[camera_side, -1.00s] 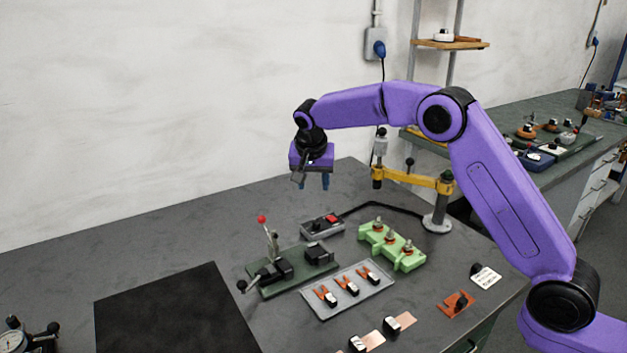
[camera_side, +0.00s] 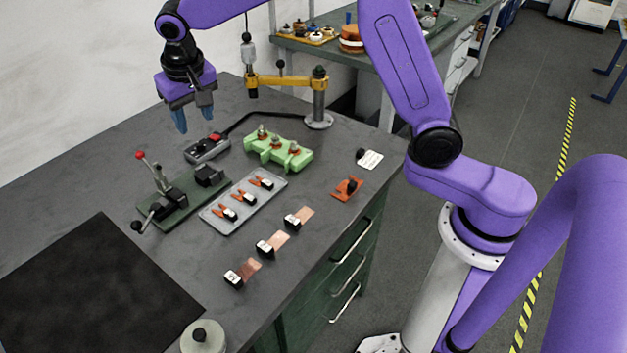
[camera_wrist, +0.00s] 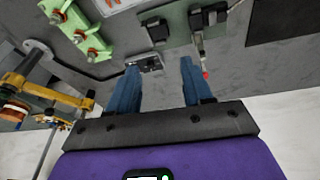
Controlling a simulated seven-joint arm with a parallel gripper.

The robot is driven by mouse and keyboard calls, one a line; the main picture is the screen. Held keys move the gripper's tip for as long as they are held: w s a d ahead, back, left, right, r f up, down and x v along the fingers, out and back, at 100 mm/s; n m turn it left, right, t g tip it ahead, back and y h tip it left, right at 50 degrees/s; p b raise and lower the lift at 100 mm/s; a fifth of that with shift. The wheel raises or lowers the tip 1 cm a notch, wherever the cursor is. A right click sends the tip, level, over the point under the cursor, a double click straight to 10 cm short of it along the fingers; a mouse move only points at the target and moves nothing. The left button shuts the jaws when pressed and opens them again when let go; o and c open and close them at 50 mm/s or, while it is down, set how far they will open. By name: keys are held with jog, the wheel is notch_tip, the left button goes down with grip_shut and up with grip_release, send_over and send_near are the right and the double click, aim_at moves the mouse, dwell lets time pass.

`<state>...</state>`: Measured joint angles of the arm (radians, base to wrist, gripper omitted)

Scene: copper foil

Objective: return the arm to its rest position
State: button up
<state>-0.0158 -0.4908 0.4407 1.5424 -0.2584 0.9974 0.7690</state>
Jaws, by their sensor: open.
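My gripper (camera_side: 193,118) hangs in the air at the upper left of the side view, above the back part of the grey bench (camera_side: 60,205). Its two blue fingers are apart and nothing is between them. In the wrist view, the gripper (camera_wrist: 155,75) also shows open and empty, with the small grey box with a red button (camera_wrist: 148,63) beyond the fingertips. My purple arm is raised and bent over the bench, and touches nothing that I can see.
A green toggle-clamp fixture (camera_side: 185,205), a grey tray with several orange-handled clips (camera_side: 268,195) and a light green block (camera_side: 275,150) stand below. A yellow jointed arm on a post (camera_side: 319,100) is close behind. Copper strips (camera_side: 279,238) lie near the front edge. A black mat (camera_side: 95,285) is clear.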

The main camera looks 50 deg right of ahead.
jog(key=s+d+f+n+g, duration=0.1)
jog(key=s+d+n, duration=0.3)
jog(key=s, duration=0.8)
jog(key=s+d+n+g+y, duration=0.1)
jog(key=s+d+n, duration=0.3)
jog(key=s, duration=0.9)
jog(key=s+d+f+n, duration=0.1)
jog(key=s+d+n, duration=0.3)
jog(key=s, duration=0.8)
jog(key=shift+s+d+f+n+g+y, duration=0.3)
jog(key=shift+f+n+g, duration=0.1)
jog(key=shift+n, duration=0.7)
